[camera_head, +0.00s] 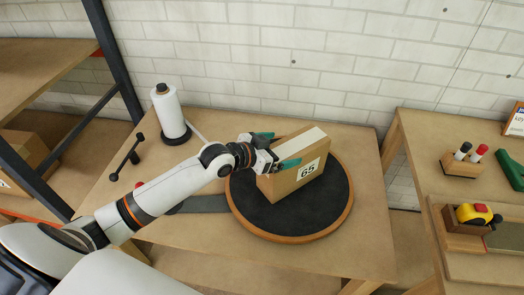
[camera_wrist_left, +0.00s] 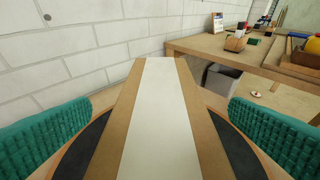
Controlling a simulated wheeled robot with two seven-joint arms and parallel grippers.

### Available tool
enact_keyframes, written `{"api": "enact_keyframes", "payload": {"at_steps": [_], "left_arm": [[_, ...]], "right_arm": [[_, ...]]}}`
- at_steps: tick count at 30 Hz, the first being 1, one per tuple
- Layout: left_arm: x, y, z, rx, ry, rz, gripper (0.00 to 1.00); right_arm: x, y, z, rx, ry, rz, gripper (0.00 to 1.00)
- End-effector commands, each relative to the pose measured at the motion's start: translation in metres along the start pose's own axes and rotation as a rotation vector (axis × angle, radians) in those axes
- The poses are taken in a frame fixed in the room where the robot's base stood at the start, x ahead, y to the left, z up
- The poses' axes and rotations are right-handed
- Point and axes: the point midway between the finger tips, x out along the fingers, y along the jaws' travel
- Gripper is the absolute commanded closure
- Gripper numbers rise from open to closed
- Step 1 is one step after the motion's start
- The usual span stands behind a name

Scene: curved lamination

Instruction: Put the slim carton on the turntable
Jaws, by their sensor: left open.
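The slim carton (camera_head: 298,176) is brown with a white strip along its top and a label reading 65. It stands upright on the black turntable (camera_head: 285,218), which has a wooden rim. My left gripper (camera_head: 276,150) is at the carton's upper left end, its teal fingers on either side of it. In the left wrist view the carton (camera_wrist_left: 160,120) runs lengthwise between the two open fingers, with a gap visible on each side. The turntable's dark top (camera_wrist_left: 85,150) shows below. My right gripper is not in view.
A white film roll (camera_head: 169,112) on a dark base stands at the table's back left, beside a black handle-like tool (camera_head: 127,157). A second table (camera_head: 480,265) at the right holds a pen block (camera_head: 461,166) and a yellow tape measure (camera_head: 475,214). A shelf (camera_head: 40,60) is at the left.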

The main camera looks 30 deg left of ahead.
Motion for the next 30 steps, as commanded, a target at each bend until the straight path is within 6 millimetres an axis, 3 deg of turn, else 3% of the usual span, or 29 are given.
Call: {"api": "enact_keyframes", "payload": {"at_steps": [6,12,30], "left_arm": [[-0.050,0.000,-0.003,0.003,0.005,0.000,0.00],[-0.077,0.000,-0.002,0.001,0.004,0.000,0.00],[-0.085,-0.003,-0.004,-0.001,0.009,-0.001,0.00]], "right_arm": [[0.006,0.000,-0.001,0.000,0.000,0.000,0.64],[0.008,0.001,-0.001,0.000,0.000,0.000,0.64],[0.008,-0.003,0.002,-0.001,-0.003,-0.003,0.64]]}}
